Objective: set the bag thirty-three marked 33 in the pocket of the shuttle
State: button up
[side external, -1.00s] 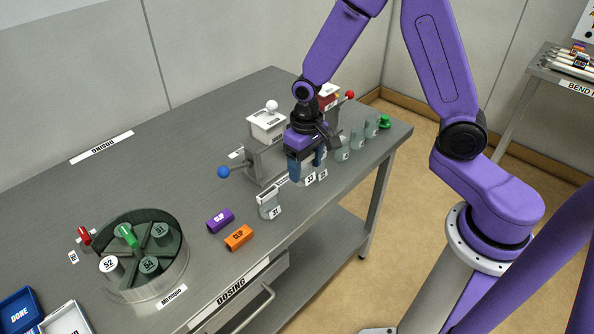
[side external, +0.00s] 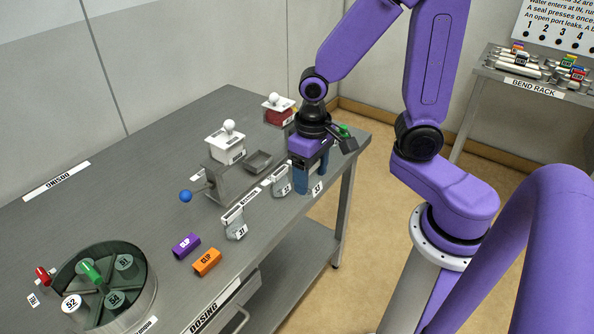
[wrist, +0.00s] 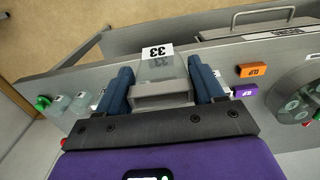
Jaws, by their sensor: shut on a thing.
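My gripper (side external: 313,181) is shut on bag 33, a clear bag with a white label marked 33 (side external: 317,188), near the table's front right edge. In the wrist view the bag (wrist: 162,70) sits between my two blue fingers (wrist: 163,92), its label facing away from the palm. I cannot tell whether it is clear of the table. The likely shuttle is a small grey open tray (side external: 258,162) at the right of a grey block with a blue-knobbed lever. Its pocket looks empty and lies left of my gripper.
Bags 31 (side external: 237,230) and 32 (side external: 282,185) stand along the front edge. A purple clip (side external: 186,246) and an orange clip (side external: 207,262) lie left of them. A round green carousel (side external: 138,262) is at front left. A white-knobbed box (side external: 225,147) tops the block.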

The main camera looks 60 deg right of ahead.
jog(key=w+d+r, duration=0.1)
jog(key=w+d, duration=0.3)
jog(key=w, duration=0.3)
send_over(259, 164)
jog(key=f, duration=0.8)
jog(key=shift+s+f, duration=0.1)
jog(key=shift+s, duration=0.15)
jog(key=shift+w+f, duration=0.15)
jog(key=shift+f, duration=0.8)
jog(key=shift+w+f, duration=0.15)
jog(key=shift+f, duration=0.8)
jog(key=shift+f, duration=0.2)
jog(key=o, duration=1)
